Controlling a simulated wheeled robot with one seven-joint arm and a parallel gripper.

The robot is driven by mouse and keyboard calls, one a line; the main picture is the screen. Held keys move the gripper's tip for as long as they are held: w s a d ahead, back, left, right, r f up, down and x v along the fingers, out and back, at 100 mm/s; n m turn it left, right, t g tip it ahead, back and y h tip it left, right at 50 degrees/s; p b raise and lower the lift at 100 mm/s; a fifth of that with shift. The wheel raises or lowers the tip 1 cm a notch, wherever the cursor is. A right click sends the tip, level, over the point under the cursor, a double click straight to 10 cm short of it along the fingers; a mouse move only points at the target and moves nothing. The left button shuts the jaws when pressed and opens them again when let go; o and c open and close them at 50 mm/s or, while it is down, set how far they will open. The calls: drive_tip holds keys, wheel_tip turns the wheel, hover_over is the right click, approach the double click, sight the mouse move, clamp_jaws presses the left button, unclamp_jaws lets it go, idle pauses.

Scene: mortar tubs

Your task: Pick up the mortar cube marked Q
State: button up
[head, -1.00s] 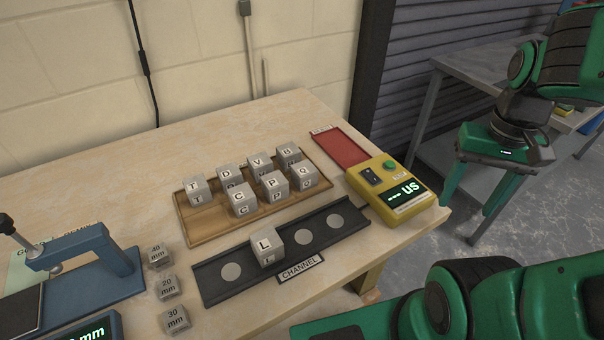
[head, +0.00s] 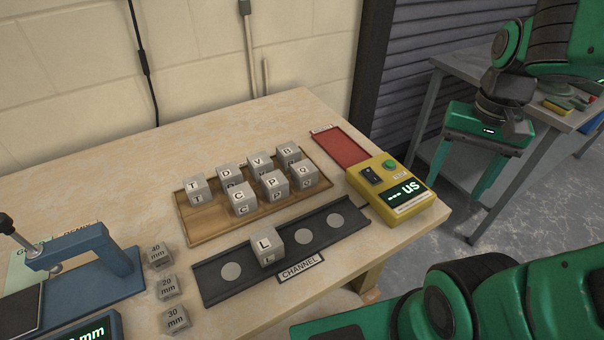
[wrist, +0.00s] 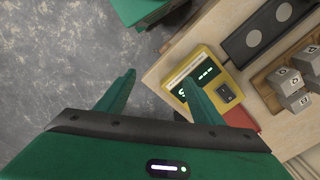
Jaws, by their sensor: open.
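The mortar cube marked Q (head: 304,174) sits at the right end of the front row in the wooden tray (head: 203,222), below the B cube in the head view. In the wrist view a grey cube with a Q-like letter (wrist: 288,78) shows at the right edge, though its letter is hard to read. My gripper (head: 467,185) hangs to the right of the table, apart from the tray. Its fingers are spread and empty. In the wrist view the gripper (wrist: 160,85) is over the floor and the table edge.
Cubes T, D, V, B, C and P share the tray. A black channel rack (head: 335,242) holds cube L (head: 267,246). A yellow meter (head: 395,190) stands at the right table edge, by a red pad (head: 340,146). A blue press (head: 90,265) stands left.

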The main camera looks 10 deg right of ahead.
drive_tip(key=w+a+r+m, duration=0.2)
drive_tip(key=w+a, duration=0.4)
drive_tip(key=w, duration=0.3)
drive_tip(key=m, duration=0.5)
approach(304, 167)
drive_tip(key=shift+w+a, duration=0.15)
drive_tip(key=shift+a, duration=0.05)
wheel_tip(304, 167, down, 10)
drive_tip(key=shift+d+f, duration=0.1)
drive_tip(key=shift+f, duration=0.15)
drive_tip(key=c, duration=1.3)
drive_tip(key=shift+r, duration=0.15)
